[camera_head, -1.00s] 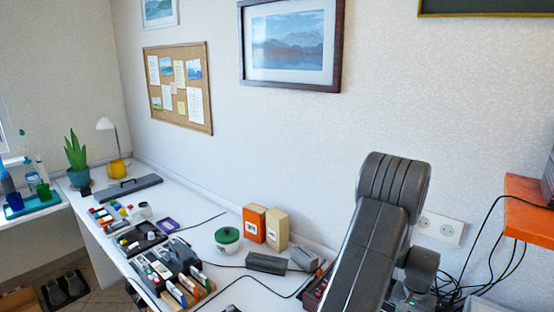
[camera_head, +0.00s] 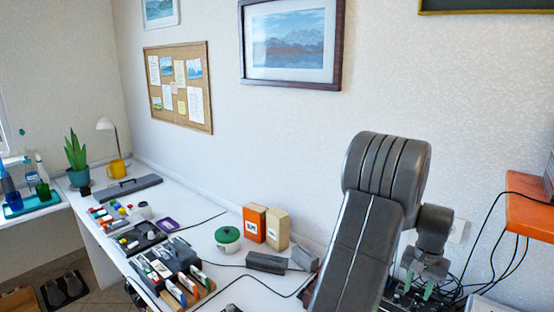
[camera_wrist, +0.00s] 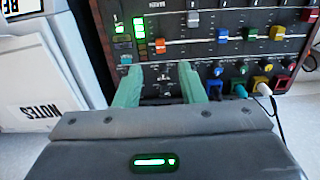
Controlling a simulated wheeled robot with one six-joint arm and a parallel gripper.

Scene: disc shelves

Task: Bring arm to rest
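My gripper shows in the wrist view (camera_wrist: 160,88) with its two green fingers apart and nothing between them. The fingers are in front of a dark control panel (camera_wrist: 225,50) with sliders, coloured knobs and plugged cables. Whether they touch it I cannot tell. In the head view my arm is raised and bent at the right, with the gripper (camera_head: 420,285) hanging down low behind it, its green fingertips just showing.
A white desk (camera_head: 225,285) runs along the wall, with a green-lidded pot (camera_head: 228,240), an orange box (camera_head: 255,222) and a beige box (camera_head: 278,230). An orange shelf (camera_head: 530,210) juts out at the right, with black cables hanging near my gripper. A box marked NOTES (camera_wrist: 40,120) stands left.

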